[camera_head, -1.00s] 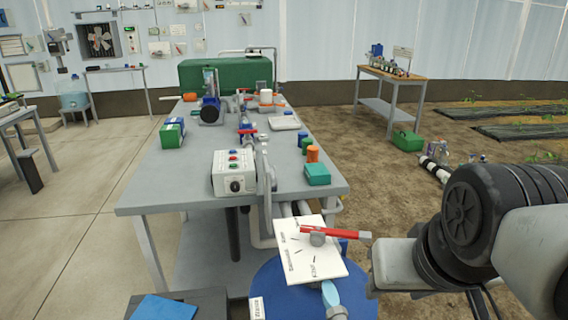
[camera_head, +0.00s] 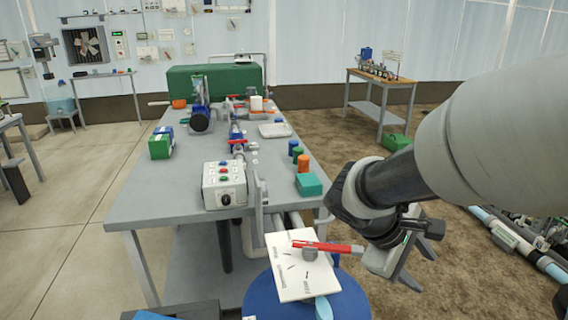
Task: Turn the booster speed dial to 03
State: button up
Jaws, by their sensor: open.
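A pale control box (camera_head: 224,185) stands at the near edge of the grey table. My gripper (camera_head: 418,271) is at the right, in front of and to the right of the table.
A white plate with a red-handled selector (camera_head: 325,246) stands over a blue drum (camera_head: 338,303) before the table. A teal box (camera_head: 308,185) and an orange cylinder (camera_head: 303,163) sit near the table's right edge. Pipes and valves run along the table (camera_head: 151,198). Concrete floor is clear at left.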

aim_at(226, 202)
jog(key=w+a+n+t+h+p, duration=0.1)
jog(key=w+a+n+t+h, duration=0.1)
jog(key=w+n, duration=0.3)
jog(key=w+a+n+t+h, duration=0.1)
jog(key=w+n+t+h, duration=0.2)
jog(key=w, duration=0.4)
jog(key=w+a+n+t+y+p, duration=0.1)
jog(key=w+a+n+t+y, duration=0.1)
jog(key=w+a+n+t, duration=0.6)
jog(key=w+a+f+n+t+y+p, duration=0.1)
jog(key=a+f+n+y, duration=0.5)
jog(key=a, duration=0.4)
jog(key=a+f+n+y, duration=0.3)
jog(key=a+n+y, duration=0.2)
jog(key=a+n, duration=0.45)
jog(key=w+a+f+n+t+y+p, duration=0.1)
jog(key=a+f+n+y, duration=0.5)
jog(key=a, duration=0.5)
jog(key=shift+n+h, duration=0.35)
jog(key=shift+h, duration=0.05)
jog(key=b+x, duration=0.1)
jog(key=x, duration=0.4)
jog(key=b+x, duration=0.2)
jog(key=x, duration=0.4)
jog(key=r+b+x, duration=0.1)
jog(key=x, duration=0.5)
jog(key=shift+d, duration=0.3)
